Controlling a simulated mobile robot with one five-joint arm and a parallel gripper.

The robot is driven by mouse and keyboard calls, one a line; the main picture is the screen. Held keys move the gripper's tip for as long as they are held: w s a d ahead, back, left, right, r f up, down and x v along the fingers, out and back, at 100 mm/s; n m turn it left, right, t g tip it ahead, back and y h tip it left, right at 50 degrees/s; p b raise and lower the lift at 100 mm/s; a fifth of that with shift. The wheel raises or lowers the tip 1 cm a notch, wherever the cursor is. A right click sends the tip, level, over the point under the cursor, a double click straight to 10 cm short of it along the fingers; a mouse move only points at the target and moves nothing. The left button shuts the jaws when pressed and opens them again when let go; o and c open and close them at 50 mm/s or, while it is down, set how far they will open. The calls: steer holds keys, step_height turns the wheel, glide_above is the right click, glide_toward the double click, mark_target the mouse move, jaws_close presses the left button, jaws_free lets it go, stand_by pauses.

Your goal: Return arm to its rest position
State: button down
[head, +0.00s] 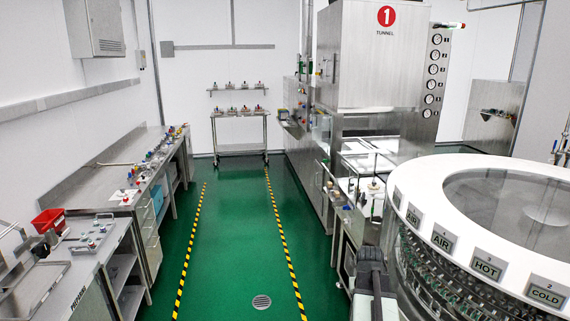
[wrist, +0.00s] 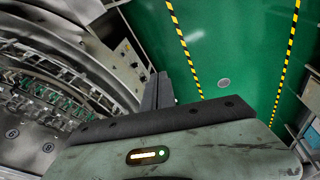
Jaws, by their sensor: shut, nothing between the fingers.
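My gripper (head: 370,262) shows at the bottom of the head view, right of centre, over the green floor's right side and just left of the round washer (head: 432,258). In the wrist view, my gripper's dark fingers (wrist: 158,90) are together, with nothing between them. They point away from the grey-green wrist housing and touch nothing that I can see. The washer also shows at the left of the wrist view (wrist: 60,75), beside the fingers.
The green floor (head: 232,245) is clear between two yellow-black stripes. A steel bench (head: 85,190) lines the left wall, with a red bin (head: 48,221) near its front. The tunnel machine (head: 375,60) stands at the right. A trolley (head: 240,125) stands at the back.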

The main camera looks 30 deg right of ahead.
steer(key=w+a+f+n+y+b, duration=0.1)
steer(key=w+a+f, duration=0.15)
steer(key=a, duration=0.55)
steer(key=w+a+f+n+b, duration=0.1)
steer(key=w+a, duration=0.2)
steer(key=a, duration=0.4)
steer(key=w+a+f+n+y+b, duration=0.1)
steer(key=w+a, duration=0.1)
steer(key=a, duration=0.6)
steer(key=s+a+f+n+g+b, duration=0.1)
steer(key=a+f+n+b, duration=0.1)
steer(key=a, duration=1.7)
steer(key=shift+a+f+n, duration=0.3)
steer(key=shift+a+n, duration=0.05)
steer(key=shift+n, duration=0.25)
steer(key=shift+d, duration=0.1)
